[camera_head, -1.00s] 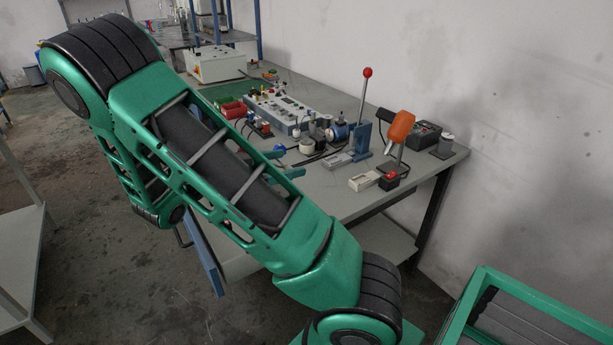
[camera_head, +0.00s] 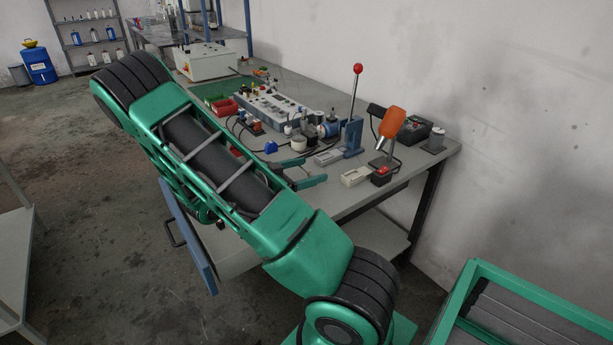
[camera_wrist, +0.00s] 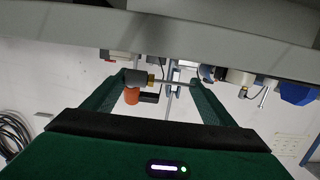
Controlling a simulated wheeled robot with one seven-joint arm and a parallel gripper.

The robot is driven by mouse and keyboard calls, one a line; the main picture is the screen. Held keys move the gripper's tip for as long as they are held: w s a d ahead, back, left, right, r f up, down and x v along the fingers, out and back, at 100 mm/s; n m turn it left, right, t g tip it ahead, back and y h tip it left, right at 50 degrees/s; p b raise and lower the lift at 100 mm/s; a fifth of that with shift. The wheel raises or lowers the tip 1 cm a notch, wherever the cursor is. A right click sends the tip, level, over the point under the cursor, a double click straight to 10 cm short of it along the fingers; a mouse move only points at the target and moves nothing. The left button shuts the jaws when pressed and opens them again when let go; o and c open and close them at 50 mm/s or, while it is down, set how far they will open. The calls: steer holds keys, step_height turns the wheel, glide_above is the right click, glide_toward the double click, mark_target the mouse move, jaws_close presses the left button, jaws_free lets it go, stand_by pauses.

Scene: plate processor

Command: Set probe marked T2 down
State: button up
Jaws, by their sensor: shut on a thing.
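My gripper (camera_head: 303,173) is over the near part of the workbench, behind my forearm, with its green fingers pointing toward the wall. In the wrist view my gripper (camera_wrist: 160,84) has a grey cylinder with a brass collar and thin rod, which appears to be the probe (camera_wrist: 137,78), lying crosswise between its fingers. It seems to span from one finger to the other. No T2 mark is legible. The probe cannot be made out in the head view. Whether it touches the bench cannot be told.
The workbench (camera_head: 345,203) carries a red-knobbed lever press (camera_head: 353,137), an orange-handled tool (camera_head: 392,122), a small pale box (camera_head: 355,177) and a grey control unit (camera_head: 270,105). A blue object (camera_head: 270,147) lies beside the gripper. Bare bench shows toward the front right.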

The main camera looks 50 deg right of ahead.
steer(key=shift+f, duration=1.05)
steer(key=shift+f, duration=0.25)
steer(key=o, duration=1)
steer(key=shift+o, duration=0.2)
